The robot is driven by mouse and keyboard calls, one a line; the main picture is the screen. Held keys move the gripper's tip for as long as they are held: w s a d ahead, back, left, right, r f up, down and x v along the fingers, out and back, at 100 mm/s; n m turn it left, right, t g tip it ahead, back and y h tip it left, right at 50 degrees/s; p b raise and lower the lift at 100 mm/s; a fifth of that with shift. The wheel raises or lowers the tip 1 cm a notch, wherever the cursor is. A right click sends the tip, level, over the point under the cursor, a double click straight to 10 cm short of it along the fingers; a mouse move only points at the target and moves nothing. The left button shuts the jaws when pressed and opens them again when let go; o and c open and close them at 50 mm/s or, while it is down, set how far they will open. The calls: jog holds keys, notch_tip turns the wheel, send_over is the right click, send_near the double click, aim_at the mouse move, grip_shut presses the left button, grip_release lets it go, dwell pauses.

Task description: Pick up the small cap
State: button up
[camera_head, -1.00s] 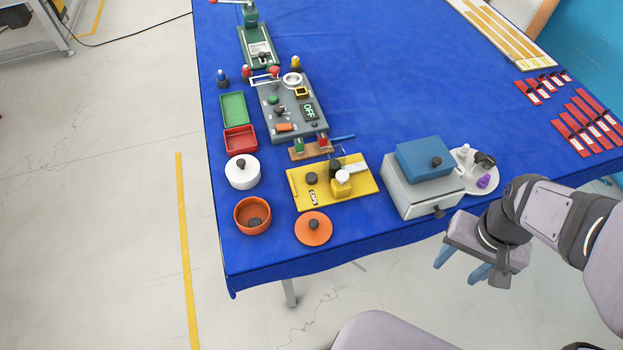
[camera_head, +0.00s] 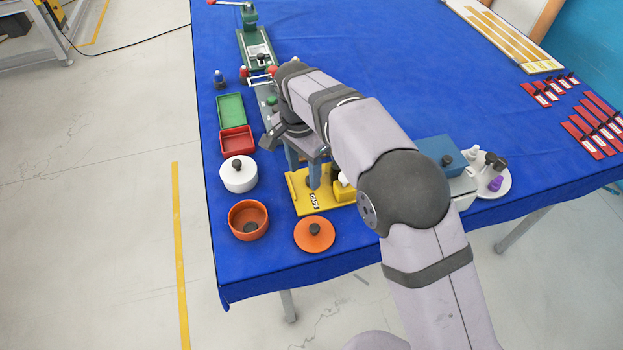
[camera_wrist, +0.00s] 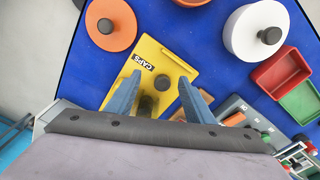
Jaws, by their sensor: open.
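The yellow board (camera_head: 305,208) with a "CAPS" label lies near the table's front left; it also shows in the wrist view (camera_wrist: 175,62). A small dark cap (camera_wrist: 162,82) sits on it, between my fingertips as seen in the wrist view. A larger dark round piece (camera_wrist: 147,103) shows closer to the palm. My gripper (camera_head: 304,178) points down over the board with its blue fingers apart, and it also shows in the wrist view (camera_wrist: 161,79). It is open and holds nothing. In the head view my fingers mostly hide the cap. I cannot tell the remaining height.
A yellow block (camera_head: 344,190) stands close right of my fingers. An orange lid (camera_head: 314,234), an orange bowl (camera_head: 248,220), a white pot (camera_head: 239,175) and red (camera_head: 236,141) and green (camera_head: 231,110) trays surround the board. A blue-topped box (camera_head: 440,155) stands to the right.

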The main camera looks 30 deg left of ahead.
jog(key=w+r, duration=0.2)
jog(key=shift+w+r+m+t+p, duration=0.1)
jog(key=shift+w+m+t+p, duration=0.2)
jog(key=shift+m+p, duration=0.1)
jog(key=shift+w+d+f+p, duration=0.15)
jog(key=shift+f+p, duration=0.8)
jog(key=shift+f, duration=0.95)
jog(key=shift+w+a+f+p, duration=0.15)
jog(key=shift+f+p, duration=0.75)
jog(key=shift+f, duration=0.95)
jog(key=shift+d, duration=0.1)
jog(key=shift+c, duration=0.6)
jog(key=c, duration=1)
